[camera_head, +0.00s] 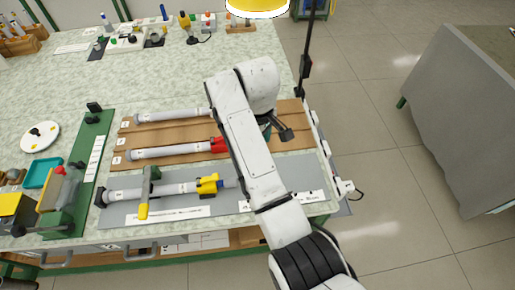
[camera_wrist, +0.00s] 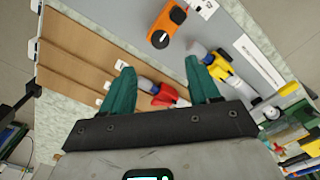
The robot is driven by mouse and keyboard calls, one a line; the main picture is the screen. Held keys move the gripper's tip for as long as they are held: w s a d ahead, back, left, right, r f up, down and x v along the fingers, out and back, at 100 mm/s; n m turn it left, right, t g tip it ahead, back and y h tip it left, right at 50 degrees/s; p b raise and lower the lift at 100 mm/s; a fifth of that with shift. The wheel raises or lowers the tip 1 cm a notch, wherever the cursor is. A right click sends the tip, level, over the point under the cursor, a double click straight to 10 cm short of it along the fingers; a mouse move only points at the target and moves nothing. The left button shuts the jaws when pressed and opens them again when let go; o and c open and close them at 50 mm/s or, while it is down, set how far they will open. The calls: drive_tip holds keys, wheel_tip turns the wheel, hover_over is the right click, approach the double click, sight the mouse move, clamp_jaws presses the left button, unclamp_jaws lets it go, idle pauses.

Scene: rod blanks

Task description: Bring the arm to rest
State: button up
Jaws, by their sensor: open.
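My gripper shows in the wrist view (camera_wrist: 160,85) with its two green fingers spread apart. Nothing is gripped between them. In the head view my white arm reaches over the right part of the workbench (camera_head: 60,85), and the gripper is mostly hidden behind it. A grey rod with a red end (camera_head: 180,150) lies on the brown wooden board (camera_head: 270,145); its red end (camera_wrist: 165,96) shows beyond and between the fingers in the wrist view. I cannot tell the distance to it. Another grey rod (camera_head: 170,116) lies farther back on the board.
A grey rod with a yellow end (camera_head: 165,191) lies on a grey mat (camera_head: 115,215), with a yellow-handled clamp (camera_head: 144,200) across it. An orange piece (camera_wrist: 167,25) shows in the wrist view. A dark pole (camera_head: 305,65) stands behind the arm. Open floor lies to the right.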

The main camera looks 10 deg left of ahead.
drive_tip(key=shift+r, duration=0.15)
drive_tip(key=shift+d, duration=0.1)
idle(0.3)
drive_tip(key=s+d+f+m, duration=0.3)
drive_tip(key=s+d+f, duration=0.3)
drive_tip(key=d, duration=0.4)
drive_tip(key=s+d+f+m, duration=0.3)
drive_tip(key=s+d+f, duration=0.25)
drive_tip(key=d, duration=0.45)
drive_tip(key=s+d+m, duration=0.2)
drive_tip(key=s+d, duration=0.2)
drive_tip(key=s, duration=0.3)
drive_tip(key=s+d+m, duration=0.2)
drive_tip(key=s+d, duration=0.2)
drive_tip(key=s, duration=0.4)
drive_tip(key=s+d+r+m+t, duration=0.1)
drive_tip(key=s+d+m, duration=0.2)
drive_tip(key=s+d, duration=0.2)
drive_tip(key=shift+s, duration=1.2)
